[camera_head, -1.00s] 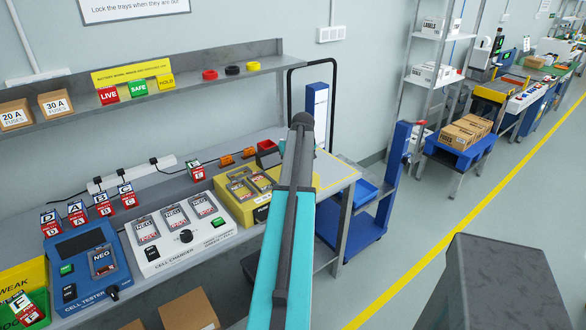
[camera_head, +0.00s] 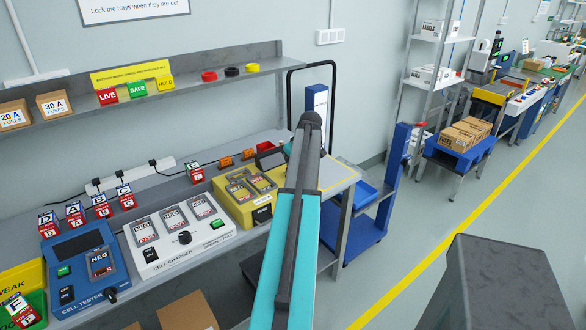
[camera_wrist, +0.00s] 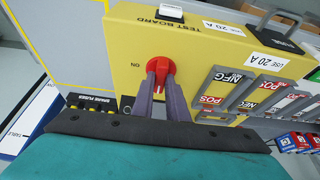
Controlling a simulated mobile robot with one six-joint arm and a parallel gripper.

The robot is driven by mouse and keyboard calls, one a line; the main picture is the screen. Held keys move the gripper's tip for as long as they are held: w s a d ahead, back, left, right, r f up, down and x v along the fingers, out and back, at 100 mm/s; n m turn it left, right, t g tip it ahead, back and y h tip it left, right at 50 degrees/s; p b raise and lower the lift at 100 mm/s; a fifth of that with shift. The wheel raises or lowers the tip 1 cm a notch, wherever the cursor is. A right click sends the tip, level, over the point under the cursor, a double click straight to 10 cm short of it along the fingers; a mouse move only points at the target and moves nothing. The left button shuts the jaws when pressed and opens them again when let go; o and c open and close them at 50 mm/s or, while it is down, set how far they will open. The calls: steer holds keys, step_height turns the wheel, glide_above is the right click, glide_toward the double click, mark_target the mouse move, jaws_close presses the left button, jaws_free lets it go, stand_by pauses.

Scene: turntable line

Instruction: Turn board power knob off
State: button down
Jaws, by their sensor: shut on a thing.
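The yellow test board (camera_wrist: 125,38) fills the middle of the wrist view, marked "TEST BOARD". Its red power knob (camera_wrist: 159,64) sits on the yellow face, with the word "ON" printed just to its left. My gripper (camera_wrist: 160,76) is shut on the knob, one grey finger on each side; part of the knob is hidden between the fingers. In the head view the board (camera_head: 262,212) stands on the bench right of the cell charger. My arm hides the knob and gripper there.
In the head view, the white cell charger (camera_head: 160,258) and blue cell tester (camera_head: 72,290) stand to the left. A shelf (camera_head: 210,85) runs above.

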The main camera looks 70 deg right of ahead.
steer(key=c, duration=1.7)
jaws_free()
steer(key=shift+s, duration=0.4)
steer(key=shift+c, duration=0.2)
steer(key=shift+w, duration=0.15)
steer(key=shift+r, duration=0.1)
steer(key=b+v, duration=0.2)
steer(key=v, duration=1.1)
steer(key=shift+r+b, duration=0.3)
steer(key=shift+b, duration=0.05)
steer(key=shift+a+r, duration=0.1)
steer(key=shift+a, duration=0.05)
